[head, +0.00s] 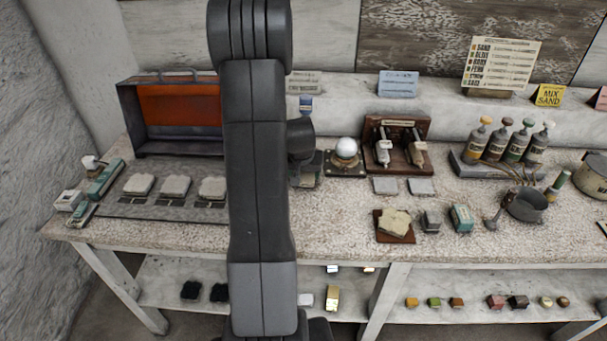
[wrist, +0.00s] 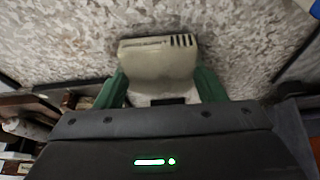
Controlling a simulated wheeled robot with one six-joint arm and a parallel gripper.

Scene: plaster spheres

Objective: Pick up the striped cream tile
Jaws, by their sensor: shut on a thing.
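In the wrist view, my gripper (wrist: 161,86) has two green fingers closed on the sides of a pale cream tile (wrist: 158,60). The tile has a row of short dark stripes at its top right and a thin dark line of marks at its top left. Its lower part is hidden between the fingers and the gripper body. Speckled pale stone fills the view behind it; I cannot tell whether the tile touches it. In the head view my own arm stands across the left middle, and neither the gripper nor the held tile can be made out.
A lower shelf (head: 470,290) holds small blocks.

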